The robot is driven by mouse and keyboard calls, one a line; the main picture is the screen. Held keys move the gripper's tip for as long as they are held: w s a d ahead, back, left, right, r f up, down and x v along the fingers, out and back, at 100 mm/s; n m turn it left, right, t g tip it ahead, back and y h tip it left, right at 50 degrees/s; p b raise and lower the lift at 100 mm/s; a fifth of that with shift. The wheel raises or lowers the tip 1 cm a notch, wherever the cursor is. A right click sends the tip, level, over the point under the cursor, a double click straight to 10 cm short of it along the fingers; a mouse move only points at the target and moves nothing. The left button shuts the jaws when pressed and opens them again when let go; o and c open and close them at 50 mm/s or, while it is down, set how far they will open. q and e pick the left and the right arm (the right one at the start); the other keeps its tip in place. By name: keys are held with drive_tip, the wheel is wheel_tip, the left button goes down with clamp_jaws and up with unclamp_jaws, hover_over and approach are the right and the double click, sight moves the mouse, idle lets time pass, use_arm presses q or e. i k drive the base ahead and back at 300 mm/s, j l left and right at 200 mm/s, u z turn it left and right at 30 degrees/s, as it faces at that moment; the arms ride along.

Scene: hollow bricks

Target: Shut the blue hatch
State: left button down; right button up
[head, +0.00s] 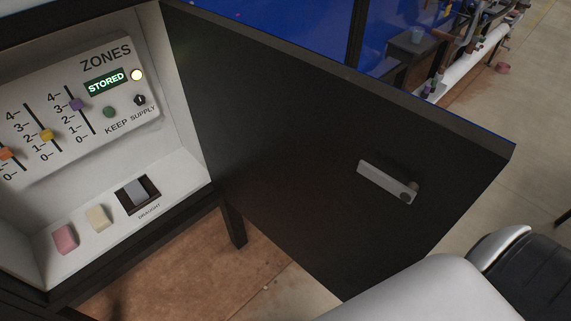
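The hatch (300,130) stands wide open, swung out to the right of a cabinet. The face turned to me is black, with a thin blue line along its top and right edges. A pale bar-shaped handle (385,181) sits near its free end. The hatch's outer face is hidden. A white and black part of my arm crosses the lower right corner, in front of the hatch's lower edge. Neither of my grippers shows.
Inside the cabinet is a ZONES panel (85,105) with sliders, a lit STORED display and knobs. Below are a pink block (65,237), a cream block (98,217) and a grey DRAUGHT switch (137,193). A blue surface (285,30) and a cluttered bench (465,50) stand behind.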

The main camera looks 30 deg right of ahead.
sight(284, 128)
drive_tip(key=k+l+u, duration=0.2)
drive_tip(key=l, duration=0.2)
drive_tip(key=l+u, duration=0.2)
drive_tip(key=l, duration=0.2)
drive_tip(key=k+l+u, duration=0.15)
drive_tip(key=l, duration=0.2)
drive_tip(key=k+l+u, duration=0.2)
drive_tip(key=l, duration=0.15)
drive_tip(key=l+u, duration=0.3)
drive_tip(key=l, duration=0.95)
drive_tip(key=k, duration=0.1)
